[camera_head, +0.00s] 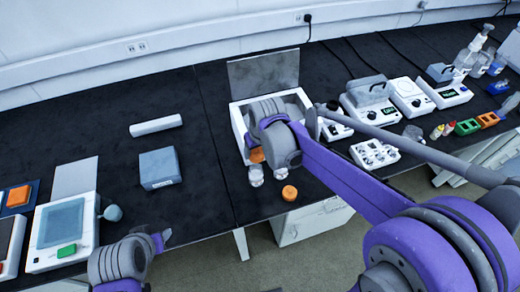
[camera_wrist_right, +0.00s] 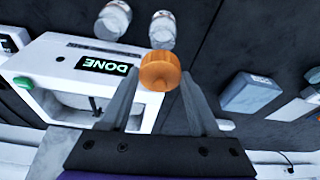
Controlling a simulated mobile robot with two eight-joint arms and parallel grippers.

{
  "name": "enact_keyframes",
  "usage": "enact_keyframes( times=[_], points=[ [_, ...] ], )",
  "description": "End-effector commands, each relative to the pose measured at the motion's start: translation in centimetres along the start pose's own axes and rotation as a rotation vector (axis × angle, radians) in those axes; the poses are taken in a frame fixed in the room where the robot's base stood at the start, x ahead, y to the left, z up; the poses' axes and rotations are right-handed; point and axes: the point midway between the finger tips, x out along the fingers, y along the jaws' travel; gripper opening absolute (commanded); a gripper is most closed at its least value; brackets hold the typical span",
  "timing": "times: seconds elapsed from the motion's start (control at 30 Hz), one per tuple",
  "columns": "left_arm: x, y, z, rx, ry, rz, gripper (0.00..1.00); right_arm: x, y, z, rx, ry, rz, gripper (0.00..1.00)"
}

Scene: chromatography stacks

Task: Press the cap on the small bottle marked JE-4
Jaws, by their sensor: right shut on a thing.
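My right gripper (camera_wrist_right: 160,88) is shut on an orange cap (camera_wrist_right: 160,70), which sits between its fingertips; the cap also shows below the gripper in the head view (camera_head: 256,156). Two small clear bottles stand close by in the head view, a left one (camera_head: 256,177) and a right one (camera_head: 281,173). In the wrist view two bottles, (camera_wrist_right: 113,20) and (camera_wrist_right: 162,28), appear just beyond the held cap. I cannot read JE-4 on either. A second orange cap (camera_head: 290,192) is near the bench's front edge. My left gripper (camera_head: 161,239) is at the lower left, away from the bottles; its jaw opening is unclear.
A white box-shaped device (camera_head: 239,124) with a raised grey lid (camera_head: 264,72) stands behind the right gripper. The wrist view shows a device display reading DONE (camera_wrist_right: 104,65). A grey-blue box (camera_head: 159,168) stands left. Several instruments crowd the right; bench between is clear.

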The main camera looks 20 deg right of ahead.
Motion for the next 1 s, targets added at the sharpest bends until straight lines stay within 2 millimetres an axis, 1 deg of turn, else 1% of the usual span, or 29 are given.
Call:
enact_keyframes(
  times=[0.17,0.37,0.8,1.0],
  points=[
    [-0.1,0.0,-0.2,0.0,0.002,0.0,0.5,0.0,-0.1,-0.1,-0.005,0.001,-0.001,0.11],
    [0.4,0.0,0.5,0.0,-0.005,0.0,0.5,0.9,-0.1,0.3,-0.005,-0.001,-0.001,0.11],
    [2.6,0.0,3.1,0.0,-0.027,0.0,0.5,5.0,-0.1,1.4,-0.004,-0.001,-0.001,0.11],
    [3.3,0.0,3.7,0.0,-0.032,0.0,0.5,6.0,-0.1,1.6,-0.004,0.0,-0.001,0.11]
  ],
)
